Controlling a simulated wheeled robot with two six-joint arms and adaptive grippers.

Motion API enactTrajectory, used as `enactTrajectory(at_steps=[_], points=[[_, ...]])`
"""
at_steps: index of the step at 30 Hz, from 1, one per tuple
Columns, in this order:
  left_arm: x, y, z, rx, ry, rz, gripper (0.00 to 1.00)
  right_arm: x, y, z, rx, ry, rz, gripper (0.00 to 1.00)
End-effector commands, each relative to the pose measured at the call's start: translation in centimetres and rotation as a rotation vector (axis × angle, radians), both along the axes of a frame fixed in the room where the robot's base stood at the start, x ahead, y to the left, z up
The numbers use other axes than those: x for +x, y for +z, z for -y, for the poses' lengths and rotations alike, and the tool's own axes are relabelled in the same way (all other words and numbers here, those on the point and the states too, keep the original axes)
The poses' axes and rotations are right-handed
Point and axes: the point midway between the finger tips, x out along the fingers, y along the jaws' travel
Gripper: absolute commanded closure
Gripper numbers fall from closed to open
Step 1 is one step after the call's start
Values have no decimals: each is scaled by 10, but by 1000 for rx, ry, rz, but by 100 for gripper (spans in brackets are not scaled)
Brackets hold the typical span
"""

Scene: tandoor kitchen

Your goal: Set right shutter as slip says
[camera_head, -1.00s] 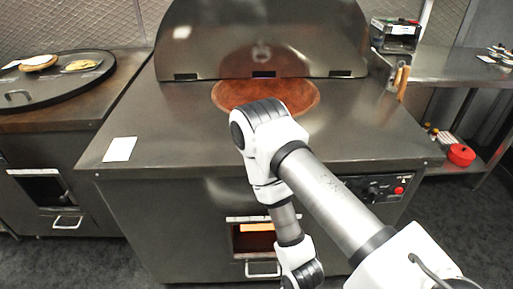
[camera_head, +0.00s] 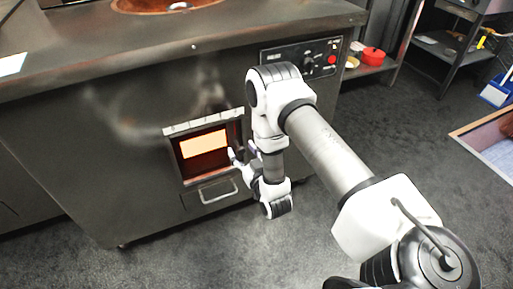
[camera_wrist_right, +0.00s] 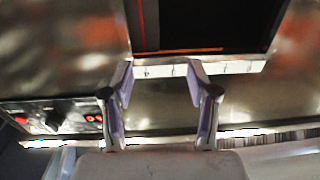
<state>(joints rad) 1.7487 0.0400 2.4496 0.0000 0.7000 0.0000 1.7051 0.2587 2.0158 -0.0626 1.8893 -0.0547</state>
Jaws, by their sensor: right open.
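A framed opening in the tandoor's front (camera_head: 242,136) has a pale marked strip (camera_head: 203,122) along its top. Inside are a bright peach panel (camera_head: 205,143) and dark red surfaces; I cannot tell which part is the shutter. A handle (camera_head: 218,192) sits below. My right gripper (camera_head: 240,155) is at the opening's right edge, open and empty. In the right wrist view, its spread fingers (camera_wrist_right: 160,80) point toward the pale strip (camera_wrist_right: 230,67) and dark opening (camera_wrist_right: 205,22); contact is unclear. The white slip (camera_head: 12,64) lies on the counter at left, its writing unreadable. My left gripper is out of view.
A control panel (camera_head: 301,59) with a red button is up and right of the opening, also in the right wrist view (camera_wrist_right: 60,117). A shelf with a red pot (camera_head: 373,56) stands beyond.

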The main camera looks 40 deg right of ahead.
Motion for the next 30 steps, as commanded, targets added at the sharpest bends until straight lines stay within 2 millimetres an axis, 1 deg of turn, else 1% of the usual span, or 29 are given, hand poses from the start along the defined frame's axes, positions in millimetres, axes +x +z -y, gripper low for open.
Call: enactTrajectory(at_steps=[1, 3, 6, 8, 11, 14, 18, 21, 24, 30], points=[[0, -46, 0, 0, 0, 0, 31, 1, -47, 9, 0, -16, 7, 41], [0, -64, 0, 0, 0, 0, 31, -1, -66, 16, 0, -32, 6, 41], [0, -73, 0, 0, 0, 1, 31, -3, -79, 20, 1, -40, -1, 41], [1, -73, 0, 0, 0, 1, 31, -2, -79, 20, 2, -40, -2, 41], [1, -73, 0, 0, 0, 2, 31, 6, -76, 22, 1, -39, 1, 41], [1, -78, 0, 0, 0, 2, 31, 23, -76, 26, 1, -39, 1, 41], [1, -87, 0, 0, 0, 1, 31, 50, -77, 33, 1, -39, 0, 41], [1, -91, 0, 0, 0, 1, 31, 64, -77, 36, 2, -39, -3, 41], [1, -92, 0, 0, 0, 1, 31, 71, -76, 37, 2, -39, -5, 41], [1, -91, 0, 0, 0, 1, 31, 72, -75, 38, 2, -39, -6, 41]])
